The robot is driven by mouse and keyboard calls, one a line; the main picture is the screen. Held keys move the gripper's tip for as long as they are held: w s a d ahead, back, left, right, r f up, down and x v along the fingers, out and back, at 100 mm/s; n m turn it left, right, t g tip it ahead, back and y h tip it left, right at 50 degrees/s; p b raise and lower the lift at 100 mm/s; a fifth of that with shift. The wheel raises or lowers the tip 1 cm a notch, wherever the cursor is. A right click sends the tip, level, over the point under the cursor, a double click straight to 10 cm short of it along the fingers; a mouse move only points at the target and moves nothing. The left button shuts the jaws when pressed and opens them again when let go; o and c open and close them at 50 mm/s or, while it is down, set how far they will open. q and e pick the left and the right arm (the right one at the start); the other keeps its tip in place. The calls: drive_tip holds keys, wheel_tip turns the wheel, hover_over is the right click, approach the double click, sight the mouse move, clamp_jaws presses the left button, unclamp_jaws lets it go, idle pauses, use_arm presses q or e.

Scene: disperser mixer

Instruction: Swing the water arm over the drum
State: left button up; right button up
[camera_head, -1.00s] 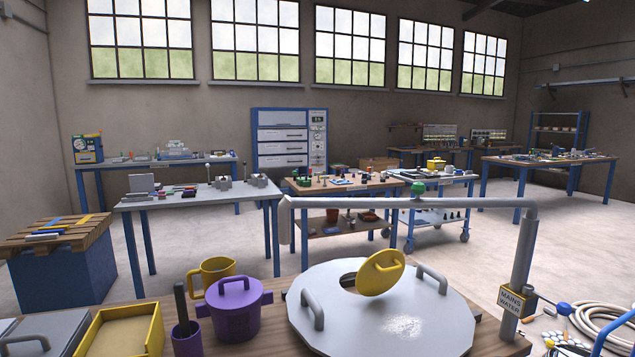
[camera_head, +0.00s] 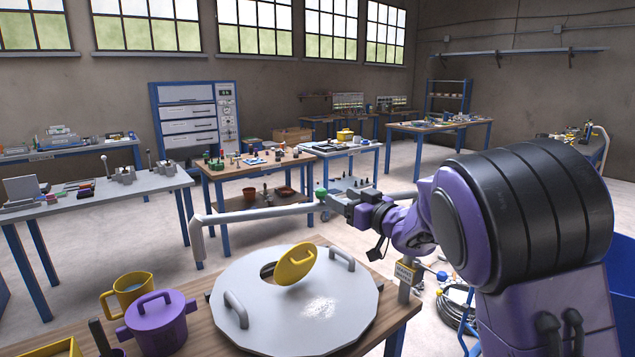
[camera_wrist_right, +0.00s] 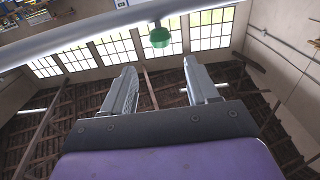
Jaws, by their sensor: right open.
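The water arm (camera_head: 255,213) is a grey pipe with a downturned spout at its left end and a green knob (camera_head: 321,196) along it. In the head view it runs behind the drum's far edge, with the spout beyond the far left. Its post bears a "MAINS WATER" label (camera_head: 404,272). The drum's broad grey lid (camera_head: 330,310) has two handles and a tilted yellow cap (camera_head: 296,264) by its opening. My right gripper (camera_head: 332,198) is open beside the knob. In the right wrist view, the knob (camera_wrist_right: 160,37) shows just past the fingertips (camera_wrist_right: 160,68), with nothing between them.
A purple pot (camera_head: 158,325) and a yellow jug (camera_head: 128,292) stand left of the drum on the wooden bench (camera_head: 195,290). A coiled hose (camera_head: 455,310) lies on the floor at right. Other worktables stand behind, with clear floor between.

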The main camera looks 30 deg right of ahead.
sight(325, 192)
drive_tip(key=w+p, duration=0.1)
drive_tip(key=w, duration=0.2)
drive_tip(key=w+p, duration=0.1)
drive_tip(key=w, duration=0.2)
drive_tip(key=w+a+p, duration=0.1)
drive_tip(key=w, duration=0.3)
drive_tip(key=shift+f+p, duration=0.25)
drive_tip(key=shift+p, duration=0.05)
drive_tip(key=shift+w+f, duration=0.15)
drive_tip(key=shift+w, duration=0.25)
clamp_jaws()
drive_tip(key=shift+a, duration=0.1)
